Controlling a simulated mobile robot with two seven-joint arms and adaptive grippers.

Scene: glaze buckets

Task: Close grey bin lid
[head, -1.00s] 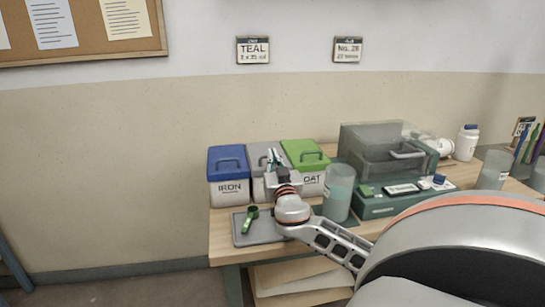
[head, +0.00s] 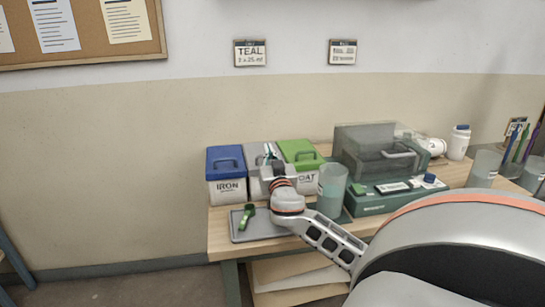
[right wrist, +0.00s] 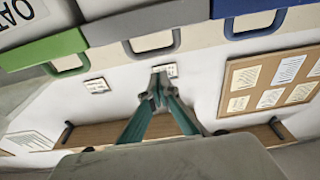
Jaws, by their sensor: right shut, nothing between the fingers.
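The grey bin's lid (head: 253,151) sits between the blue and green lids and looks level with them, so it appears down. My right gripper (head: 271,156) is over the grey bin and hides much of its lid and front. In the right wrist view the grey lid (right wrist: 110,28) is at the top, with its handle (right wrist: 150,52) hanging below it in the picture. The right gripper's fingertips (right wrist: 159,92) are together and empty. I cannot tell whether they touch the lid. My left gripper is not in view.
The blue-lidded IRON bin (head: 226,187) and the green-lidded bin (head: 301,153) flank the grey one closely. A grey tray (head: 262,229) with a green scoop (head: 248,214) lies in front. A clear cup (head: 332,187) and a green case (head: 375,199) stand to the right.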

